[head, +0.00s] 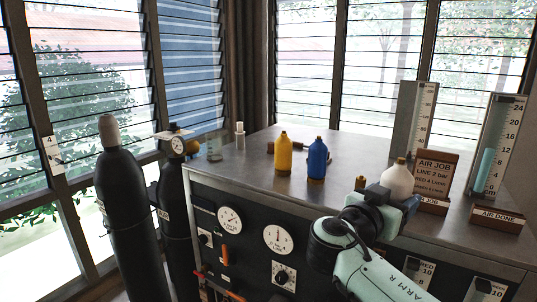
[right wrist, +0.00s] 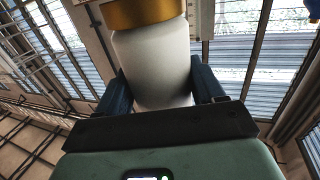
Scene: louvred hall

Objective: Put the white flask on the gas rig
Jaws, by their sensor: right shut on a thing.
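The white flask (head: 398,177) is in my right gripper (head: 394,196), at the right front of the gas rig's top in the head view. The right wrist view shows the flask (right wrist: 155,62) between the two dark blue fingers, with a gold-brown band at its end. The gripper is shut on it. I cannot tell whether the flask touches the surface, as the gripper hides its lower part. The gas rig (head: 255,170) is a dark-fronted cabinet with a grey metal top, gauges and knobs. My left gripper is not in view.
A yellow bottle (head: 283,154) and a blue bottle (head: 317,158) stand mid-top. A glass beaker (head: 214,146) and a small white bottle (head: 240,136) are at the left. An AIR JOB sign (head: 433,176) and scaled columns stand close right. Black cylinders (head: 133,215) stand left of the rig.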

